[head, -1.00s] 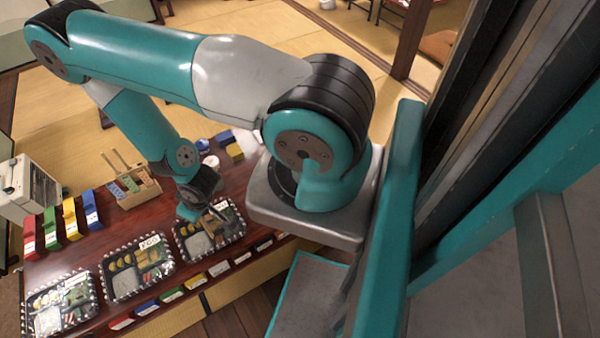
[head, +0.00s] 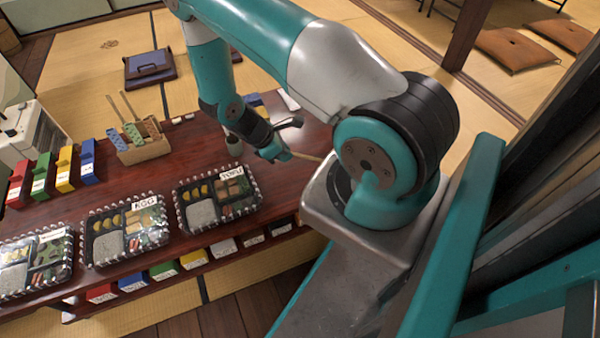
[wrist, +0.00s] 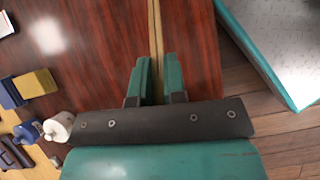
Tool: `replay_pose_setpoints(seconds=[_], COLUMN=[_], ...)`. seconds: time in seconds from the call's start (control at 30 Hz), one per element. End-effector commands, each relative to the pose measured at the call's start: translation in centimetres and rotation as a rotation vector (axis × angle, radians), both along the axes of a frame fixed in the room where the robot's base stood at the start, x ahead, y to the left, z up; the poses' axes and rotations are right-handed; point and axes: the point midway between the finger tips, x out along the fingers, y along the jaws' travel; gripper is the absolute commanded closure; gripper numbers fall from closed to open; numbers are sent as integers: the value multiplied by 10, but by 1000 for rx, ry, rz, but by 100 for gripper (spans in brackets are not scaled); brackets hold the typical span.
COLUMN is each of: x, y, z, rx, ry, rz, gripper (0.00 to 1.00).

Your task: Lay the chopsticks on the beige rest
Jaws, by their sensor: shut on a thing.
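My gripper (head: 279,153) is low over the right part of the dark red table (head: 165,183). In the wrist view my gripper (wrist: 158,80) is shut on the chopsticks (wrist: 155,28), thin tan sticks that run up between the green fingers to the top edge. In the head view the chopsticks (head: 307,157) stick out to the right of the fingers. Their other end is hidden by my gripper. I cannot make out the beige rest for certain in either view.
Lunch boxes marked TOFU (head: 217,190) and EGG (head: 126,228) stand along the table's front, with another at left. A wooden holder (head: 145,147) stands at the back. In the wrist view a yellow block (wrist: 36,83) and a cream piece (wrist: 57,127) lie left. Bare wood surrounds the fingers.

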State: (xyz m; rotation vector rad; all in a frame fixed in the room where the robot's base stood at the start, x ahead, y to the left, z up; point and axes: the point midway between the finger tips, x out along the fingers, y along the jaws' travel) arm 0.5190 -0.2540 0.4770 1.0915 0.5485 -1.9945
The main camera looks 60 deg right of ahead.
Motion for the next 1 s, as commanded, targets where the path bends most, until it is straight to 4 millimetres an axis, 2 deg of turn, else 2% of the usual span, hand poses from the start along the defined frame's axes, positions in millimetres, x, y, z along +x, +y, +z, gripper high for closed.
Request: replay_pose_setpoints(seconds=[0.03,0.13,0.3,0.43,0.67,1.0], x=[-2,-7,-15,-18,-20,-20], y=[-8,-25,-43,-49,-50,-50], z=[-28,-38,-43,-41,-41,-63], rx=[-56,-161,-279,-321,-334,-333], ry=[41,111,185,215,226,224], rz=[40,86,104,99,95,95], gripper=[100,100,100,100,100,100])
